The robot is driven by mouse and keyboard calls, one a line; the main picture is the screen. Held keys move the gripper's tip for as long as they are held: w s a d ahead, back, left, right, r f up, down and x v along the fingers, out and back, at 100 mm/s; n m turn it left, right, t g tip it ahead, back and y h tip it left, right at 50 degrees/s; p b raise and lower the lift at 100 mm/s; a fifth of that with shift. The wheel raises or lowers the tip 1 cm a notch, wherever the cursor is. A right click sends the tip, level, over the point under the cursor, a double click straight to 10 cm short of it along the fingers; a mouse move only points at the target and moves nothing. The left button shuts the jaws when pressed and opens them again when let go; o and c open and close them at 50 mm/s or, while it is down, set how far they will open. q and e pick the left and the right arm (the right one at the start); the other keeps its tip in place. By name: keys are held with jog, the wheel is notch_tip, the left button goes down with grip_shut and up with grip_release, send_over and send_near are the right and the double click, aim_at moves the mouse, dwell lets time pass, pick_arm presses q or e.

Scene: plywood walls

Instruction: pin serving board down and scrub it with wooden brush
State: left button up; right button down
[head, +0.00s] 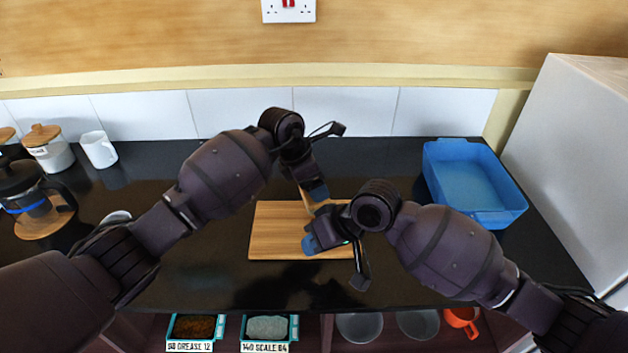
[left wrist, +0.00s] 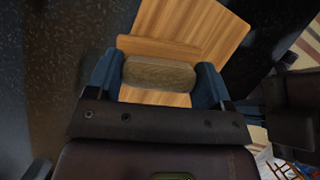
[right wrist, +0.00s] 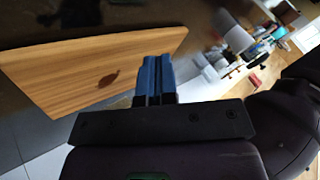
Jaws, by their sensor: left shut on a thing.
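The wooden serving board (head: 275,235) lies flat on the black counter and also shows in the left wrist view (left wrist: 205,27) and right wrist view (right wrist: 70,75). My left gripper (head: 317,192) is over the board's far part, shut on the wooden brush (left wrist: 160,74), whose back shows between the blue fingers. In the head view only part of the brush (head: 308,203) shows; its bristles are hidden. My right gripper (head: 309,243) is low at the board's near middle, its blue fingers (right wrist: 155,78) closed together with nothing between them. I cannot tell whether they touch the board.
A blue tub (head: 470,180) stands at the right, beside a white appliance (head: 575,140). A French press (head: 30,200), a white mug (head: 98,149) and a lidded jar (head: 48,150) stand at the left. Labelled bins (head: 268,328) and an orange mug (head: 462,318) sit below the counter's front edge.

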jog(key=w+d+r+n+h, duration=0.3)
jog(key=w+d+r, duration=0.1)
jog(key=r, duration=0.3)
jog(key=m+g+h, duration=0.1)
jog(key=m+h, duration=0.2)
jog(key=h, duration=0.2)
send_over(352, 247)
notch_tip(352, 247, down, 5)
jog(key=shift+r, duration=0.1)
jog(key=shift+f, duration=2.45)
jog(key=shift+f, duration=1.2)
pick_arm(q)
jog(key=shift+f, duration=2)
jog(key=shift+s+r, duration=0.1)
jog(key=shift+r, duration=0.1)
pick_arm(e)
jog(key=shift+f, duration=0.1)
